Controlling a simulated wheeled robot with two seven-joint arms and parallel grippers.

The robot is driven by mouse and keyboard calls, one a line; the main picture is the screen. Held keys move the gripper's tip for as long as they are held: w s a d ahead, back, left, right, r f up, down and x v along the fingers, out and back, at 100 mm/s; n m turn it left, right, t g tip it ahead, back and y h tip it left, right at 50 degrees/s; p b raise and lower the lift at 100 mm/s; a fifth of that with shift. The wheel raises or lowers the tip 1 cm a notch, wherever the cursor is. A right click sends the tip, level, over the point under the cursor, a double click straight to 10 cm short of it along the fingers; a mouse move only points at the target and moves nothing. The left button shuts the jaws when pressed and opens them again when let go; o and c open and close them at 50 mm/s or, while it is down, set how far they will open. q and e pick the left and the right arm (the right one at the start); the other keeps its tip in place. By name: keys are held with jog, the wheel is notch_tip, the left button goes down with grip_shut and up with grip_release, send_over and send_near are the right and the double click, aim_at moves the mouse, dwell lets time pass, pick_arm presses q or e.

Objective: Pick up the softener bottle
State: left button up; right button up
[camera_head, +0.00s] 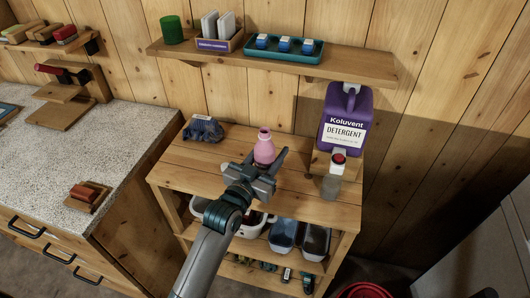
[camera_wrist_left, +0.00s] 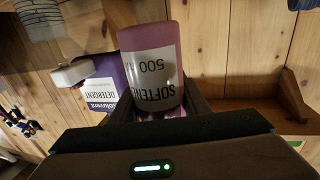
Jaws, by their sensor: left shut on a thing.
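The pink softener bottle (camera_head: 264,148) is upright over the top of the wooden shelf unit in the head view. My right gripper is not in view.
A purple detergent jug (camera_head: 346,122) stands at the back right, with a red-topped bottle (camera_head: 335,174) in front. A blue item (camera_head: 203,129) lies back left. A wall shelf (camera_head: 270,62) holds a green cup (camera_head: 171,30) and a teal tray (camera_head: 284,49).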

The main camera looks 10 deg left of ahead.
pick_arm(q)
jog(key=s+d+r+b, duration=0.1)
jog(key=s+d+r, duration=0.1)
jog(key=d+r, duration=0.1)
jog(key=shift+s+d+r, duration=0.15)
jog(key=shift+s+d, duration=0.05)
jog(key=shift+d, duration=0.6)
jog(key=shift+d, duration=0.1)
jog(key=shift+s, duration=0.1)
dwell(0.7)
jog(key=s+a+f+n+y+b, duration=0.1)
jog(key=s+a+f+y+b, duration=0.1)
jog(key=s+a, duration=0.4)
jog(key=s+a+f+n+y+b, duration=0.1)
jog(key=s+a+f+y+b, duration=0.1)
jog(key=s+a, duration=0.4)
jog(key=shift+s+a+f+n+t, duration=0.3)
jog(key=shift+s+f+n, duration=0.1)
jog(key=shift+s, duration=1.55)
